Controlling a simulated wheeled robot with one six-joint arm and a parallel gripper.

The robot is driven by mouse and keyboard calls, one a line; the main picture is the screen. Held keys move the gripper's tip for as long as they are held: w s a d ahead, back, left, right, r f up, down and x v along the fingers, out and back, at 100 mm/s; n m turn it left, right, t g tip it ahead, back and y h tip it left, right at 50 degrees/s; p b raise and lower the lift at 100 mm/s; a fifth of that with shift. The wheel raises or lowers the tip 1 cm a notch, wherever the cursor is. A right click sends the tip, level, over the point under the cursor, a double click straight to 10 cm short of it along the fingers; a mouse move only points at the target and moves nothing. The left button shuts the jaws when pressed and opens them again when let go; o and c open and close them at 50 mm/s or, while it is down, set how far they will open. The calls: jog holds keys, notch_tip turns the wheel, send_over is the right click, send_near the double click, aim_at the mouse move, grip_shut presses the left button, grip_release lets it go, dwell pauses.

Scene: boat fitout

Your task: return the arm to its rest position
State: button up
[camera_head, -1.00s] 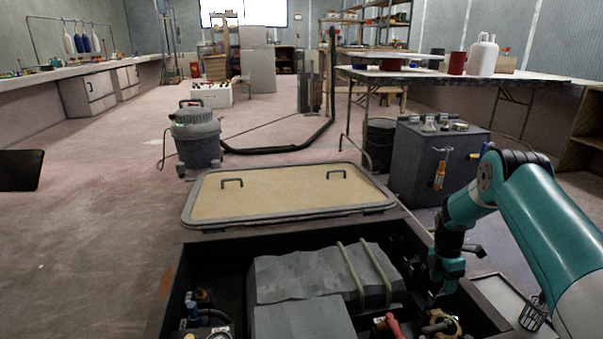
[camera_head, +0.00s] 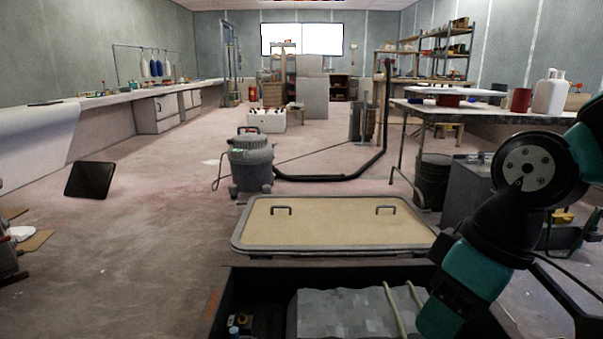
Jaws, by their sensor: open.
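My arm comes in from the right edge, with a black round joint (camera_head: 528,168) at its bend. Its black and teal lower part (camera_head: 470,280) slopes down and left over the right end of a dark open well (camera_head: 250,285) in the foreground. The arm's end runs out of the bottom of the picture, so my gripper does not show and I cannot see its fingers.
A tan hatch lid (camera_head: 335,222) with two handles lies just beyond the well. A grey vacuum (camera_head: 250,162) with a black hose stands behind it. A work table (camera_head: 455,113) and a grey cabinet (camera_head: 465,190) are at the right. The floor at the left is mostly clear.

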jog(key=s+a+r+m, duration=0.1)
jog(key=s, duration=0.6)
notch_tip(320, 180, up, 38)
jog(key=p, duration=3.8)
jog(key=shift+w+a+y, duration=0.2)
jog(key=shift+w+y, duration=0.05)
jog(key=shift+y, duration=0.05)
jog(key=shift+c, duration=0.8)
jog(key=shift+a, duration=0.1)
